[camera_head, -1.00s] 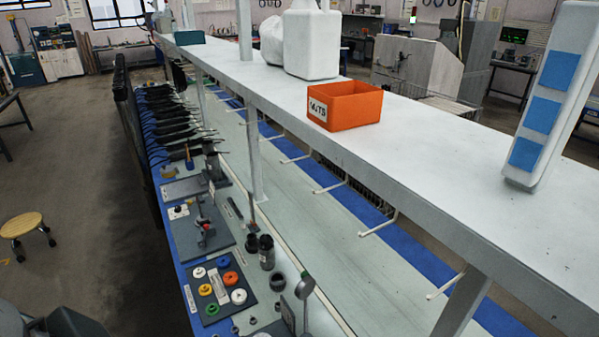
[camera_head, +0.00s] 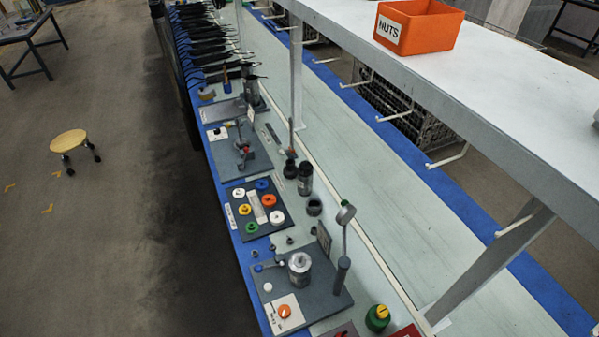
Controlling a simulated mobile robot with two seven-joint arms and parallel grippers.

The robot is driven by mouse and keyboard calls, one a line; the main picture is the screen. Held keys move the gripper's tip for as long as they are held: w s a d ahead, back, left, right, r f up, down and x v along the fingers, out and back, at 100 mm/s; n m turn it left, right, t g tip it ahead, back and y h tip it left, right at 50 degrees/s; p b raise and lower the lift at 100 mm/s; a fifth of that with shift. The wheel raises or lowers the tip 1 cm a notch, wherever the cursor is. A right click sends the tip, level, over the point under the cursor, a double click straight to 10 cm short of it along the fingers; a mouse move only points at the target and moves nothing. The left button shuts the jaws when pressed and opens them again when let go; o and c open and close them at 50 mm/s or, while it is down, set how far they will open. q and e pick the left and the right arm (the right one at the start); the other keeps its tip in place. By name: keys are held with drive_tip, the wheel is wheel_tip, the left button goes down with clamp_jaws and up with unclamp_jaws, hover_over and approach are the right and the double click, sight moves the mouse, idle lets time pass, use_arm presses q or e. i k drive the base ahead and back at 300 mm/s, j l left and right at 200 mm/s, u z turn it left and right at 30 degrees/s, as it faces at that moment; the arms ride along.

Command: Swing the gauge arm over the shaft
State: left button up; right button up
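A dark base plate (camera_head: 325,293) lies on the near part of the bench. On it stands a post with a thin arm and a round grey head (camera_head: 346,213), which looks like the gauge arm. The arm leans up from a dark post (camera_head: 342,268) at the plate's right side. A metal cylinder (camera_head: 300,267) stands to its left on the same plate, with a small blue-ended lever beside it. It may hold the shaft, but I cannot tell clearly. The round head is apart from the cylinder, up and to its right. Neither of my grippers is in view.
A plate with coloured rings (camera_head: 262,199) lies behind. A green and black bottle (camera_head: 377,317) stands at the near right. A white shelf (camera_head: 480,80) with an orange NUTS box (camera_head: 419,27) overhangs the bench on the right. A stool (camera_head: 69,141) stands on open floor at left.

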sight(347, 212)
drive_tip(key=i+j+u, duration=0.3)
drive_tip(key=i, duration=0.15)
drive_tip(key=i+u, duration=0.35)
drive_tip(key=i+l, duration=0.05)
drive_tip(key=i, duration=0.05)
